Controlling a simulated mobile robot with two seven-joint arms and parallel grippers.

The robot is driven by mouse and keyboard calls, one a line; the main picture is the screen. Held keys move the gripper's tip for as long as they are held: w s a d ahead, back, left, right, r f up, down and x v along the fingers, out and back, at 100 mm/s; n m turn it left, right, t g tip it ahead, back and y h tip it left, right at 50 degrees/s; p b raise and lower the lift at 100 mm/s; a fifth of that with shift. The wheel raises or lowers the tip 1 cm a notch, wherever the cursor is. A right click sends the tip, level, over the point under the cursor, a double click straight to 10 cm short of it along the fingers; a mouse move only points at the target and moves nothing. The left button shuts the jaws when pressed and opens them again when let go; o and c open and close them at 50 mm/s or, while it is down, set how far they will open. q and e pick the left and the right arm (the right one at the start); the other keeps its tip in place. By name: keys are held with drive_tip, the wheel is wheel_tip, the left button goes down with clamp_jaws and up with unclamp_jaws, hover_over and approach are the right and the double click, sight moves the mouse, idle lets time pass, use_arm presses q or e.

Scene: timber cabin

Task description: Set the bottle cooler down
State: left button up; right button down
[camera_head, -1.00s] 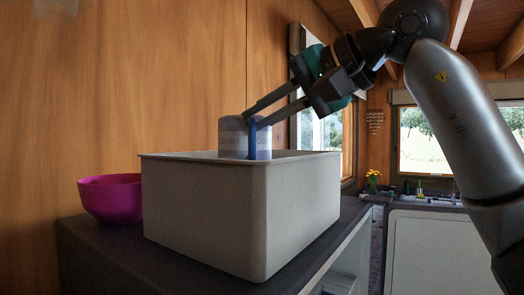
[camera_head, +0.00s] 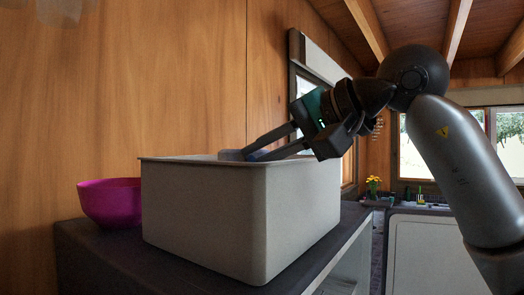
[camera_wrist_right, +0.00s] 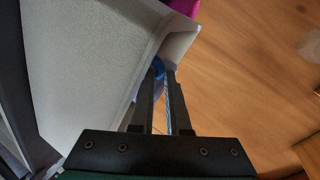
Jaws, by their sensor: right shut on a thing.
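The bottle cooler (camera_head: 230,155) is mostly hidden inside a large light-grey box; only a small pale-blue strip of its top shows above the rim in the head view. My right gripper (camera_head: 251,155) reaches down over the box's rear rim and is shut on the cooler. In the right wrist view, a blue part of the cooler (camera_wrist_right: 158,66) shows by the fingertips, near a corner of the box. Whether the cooler touches the box floor is hidden. My left gripper is not in view.
The light-grey open box (camera_head: 205,215) stands on a dark-topped counter (camera_head: 100,250). A magenta bowl (camera_head: 108,205) sits close to its left side. A timber wall (camera_head: 130,80) rises behind. Yellow flowers (camera_head: 373,183) and a sink area are farther back right.

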drive_tip(key=shift+a+f, duration=0.1)
drive_tip(key=shift+f, duration=0.25)
drive_tip(key=c, duration=1.2)
unclamp_jaws()
drive_tip(key=shift+f, duration=0.2)
drive_tip(key=shift+o, duration=0.2)
drive_tip(key=shift+r, duration=0.25)
drive_tip(key=r+b+v, duration=0.1)
drive_tip(key=v, duration=1.1)
drive_tip(key=shift+r, duration=0.15)
